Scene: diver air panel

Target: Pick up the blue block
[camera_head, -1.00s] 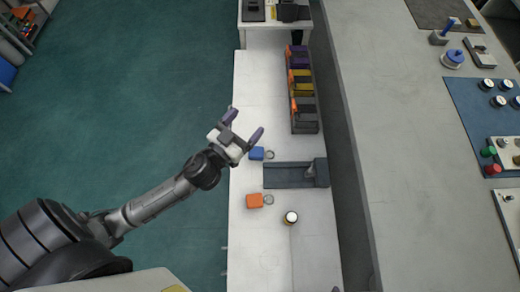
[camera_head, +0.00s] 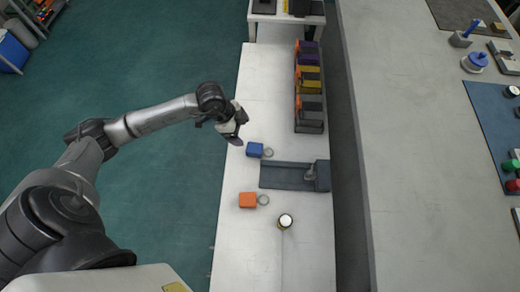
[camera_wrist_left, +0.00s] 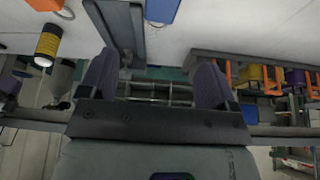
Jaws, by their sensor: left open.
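The blue block (camera_head: 255,149) lies on the white table, with a small ring at its right end. It also shows at the top edge of the left wrist view (camera_wrist_left: 162,10), partly cut off. My left gripper (camera_head: 239,130) is just up and left of the block in the head view, over the table's left edge. Its two purple-grey fingers (camera_wrist_left: 155,76) are apart with nothing held between them, and the block is clear of them. My right gripper is not in view.
A grey tray-like fixture (camera_head: 285,176) sits right of the block. An orange block (camera_head: 247,200) with a ring and an upright round container (camera_head: 286,221) are nearer. Bare table separates the two blocks.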

